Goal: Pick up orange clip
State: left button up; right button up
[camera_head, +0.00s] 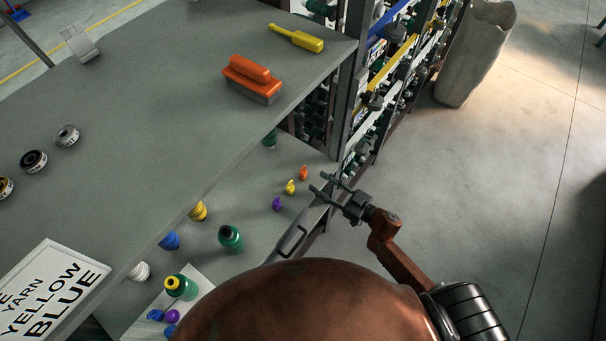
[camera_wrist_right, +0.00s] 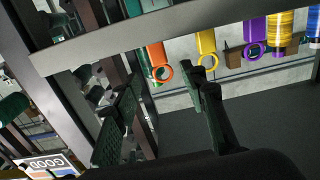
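The orange clip (camera_head: 303,173) stands on the lower grey shelf, near its right end and close to the rack post. It also shows in the right wrist view (camera_wrist_right: 157,58), with a ring at one end. My right gripper (camera_head: 318,182) is open and empty, just right of and below the clip in the head view, apart from it. In the right wrist view, its two fingers (camera_wrist_right: 160,80) are spread, with the clip beyond them and between their tips. My left gripper is not in view.
A yellow clip (camera_head: 290,187) and a purple clip (camera_head: 277,204) stand in a row beside the orange one. The upper tabletop (camera_head: 150,120) overhangs the shelf. A metal handle (camera_head: 291,241) is at the shelf's front edge. Open floor (camera_head: 480,190) lies to the right.

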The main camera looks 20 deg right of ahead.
aim_at(306, 174)
jog(key=x, duration=0.7)
jog(key=shift+w+a+f, duration=0.1)
jog(key=shift+w+a, duration=0.05)
jog(key=shift+w, duration=0.1)
jog(key=shift+c, duration=0.4)
jog(key=c, duration=1)
